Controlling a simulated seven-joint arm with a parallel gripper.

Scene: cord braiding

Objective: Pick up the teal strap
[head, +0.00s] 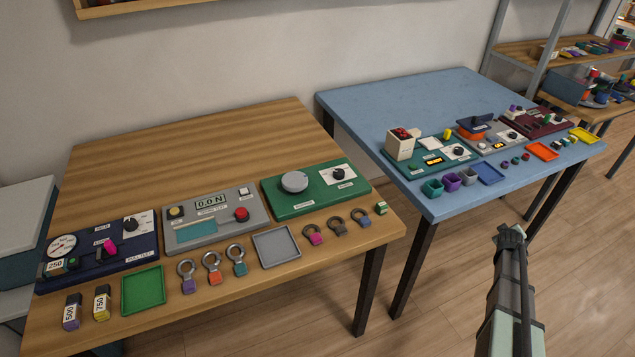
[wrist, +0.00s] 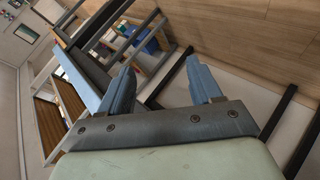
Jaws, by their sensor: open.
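On the wooden table, a grey ring with a teal lower part (head: 240,268) stands at the right of a row of three ringed pieces. It is the one teal piece I can pick out there, and I cannot tell for sure that it is the strap. Its neighbours have orange (head: 214,278) and purple (head: 188,286) lower parts. My gripper (wrist: 160,64) is open and empty in the wrist view, its two blue-grey fingers apart. In the head view my arm is at the lower right, over the floor, well right of the wooden table and apart from the teal piece.
A green tray (head: 143,290) and a grey tray (head: 276,247) flank the ringed pieces. Behind them are a grey panel (head: 233,232) reading 0.0 N, a navy panel with a dial and a green panel (head: 312,203). A blue table (head: 400,100) with panels and small containers stands right.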

